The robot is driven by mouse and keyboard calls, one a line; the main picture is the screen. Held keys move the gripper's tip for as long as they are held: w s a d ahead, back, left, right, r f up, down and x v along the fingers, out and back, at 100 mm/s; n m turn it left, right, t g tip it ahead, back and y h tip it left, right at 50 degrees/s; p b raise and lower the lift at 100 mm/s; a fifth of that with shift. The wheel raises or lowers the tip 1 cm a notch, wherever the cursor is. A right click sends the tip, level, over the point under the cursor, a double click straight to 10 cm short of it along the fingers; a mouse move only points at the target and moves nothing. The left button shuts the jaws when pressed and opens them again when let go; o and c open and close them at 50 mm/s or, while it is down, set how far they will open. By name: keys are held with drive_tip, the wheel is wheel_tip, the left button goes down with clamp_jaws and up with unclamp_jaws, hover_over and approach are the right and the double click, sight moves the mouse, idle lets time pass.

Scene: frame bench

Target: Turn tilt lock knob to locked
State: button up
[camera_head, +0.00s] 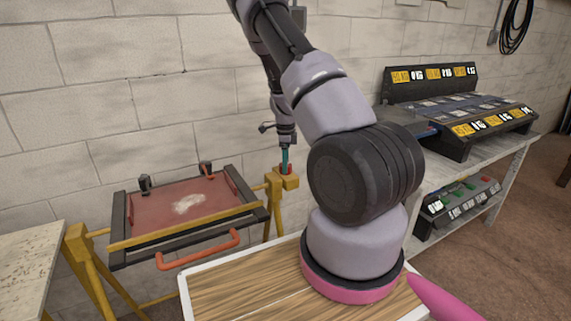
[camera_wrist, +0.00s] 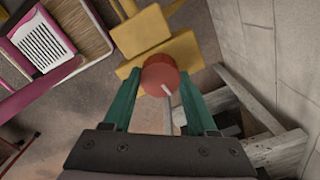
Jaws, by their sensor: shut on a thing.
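The tilt lock knob is a round red knob (camera_wrist: 158,72) on a yellow block of the frame stand. A short white mark shows on its face, near the edge toward my gripper's palm in the wrist view. My gripper (camera_wrist: 160,84) has its two green fingers on either side of the knob, shut on it. In the head view my gripper (camera_head: 286,160) points down onto the yellow block (camera_head: 290,182) at the stand's right end, and the knob is mostly hidden there. Any locked or unlocked label cannot be made out.
The yellow stand carries a dark frame with a red panel (camera_head: 150,212) and an orange handle (camera_head: 198,250). A brick wall stands close behind. A bench at right holds a dark rack (camera_head: 470,120), with a small labelled box (camera_head: 460,205) on its lower shelf.

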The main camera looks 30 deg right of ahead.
drive_tip(key=shift+m, duration=0.3)
drive_tip(key=o, duration=1.4)
drive_tip(key=shift+c, duration=0.2)
drive_tip(key=shift+r, duration=0.1)
wheel_tip(320, 180, up, 11)
drive_tip(key=shift+f, duration=0.2)
